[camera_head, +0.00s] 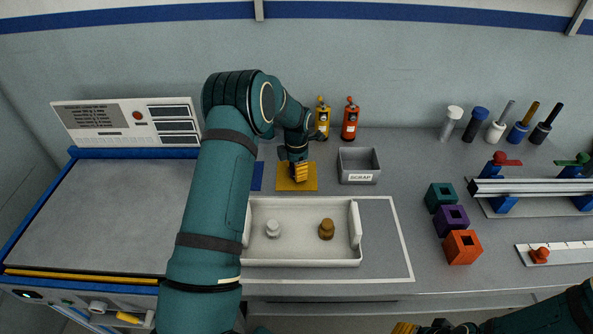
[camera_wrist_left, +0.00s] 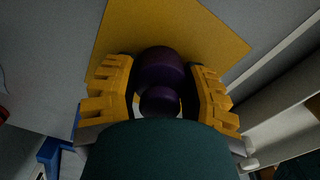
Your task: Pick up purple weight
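The purple weight (camera_wrist_left: 160,75) is a dark knob with a rounded top, in the left wrist view. It stands over the yellow square mat (camera_head: 311,185) and is hidden behind my gripper in the head view. My left gripper (camera_head: 299,174) points down at this mat. In the left wrist view, its yellow fingers (camera_wrist_left: 163,98) are spread on either side of the purple weight, and they look open around it. My right gripper (camera_head: 406,328) shows only its yellow fingertips at the bottom edge of the head view, so its state is unclear.
A white tray (camera_head: 300,262) with a white weight (camera_head: 273,229) and a brown weight (camera_head: 326,229) lies in front of the mat. A grey scrap bin (camera_head: 359,178) and yellow and red bottles stand close by. Teal, purple and orange blocks sit to the right.

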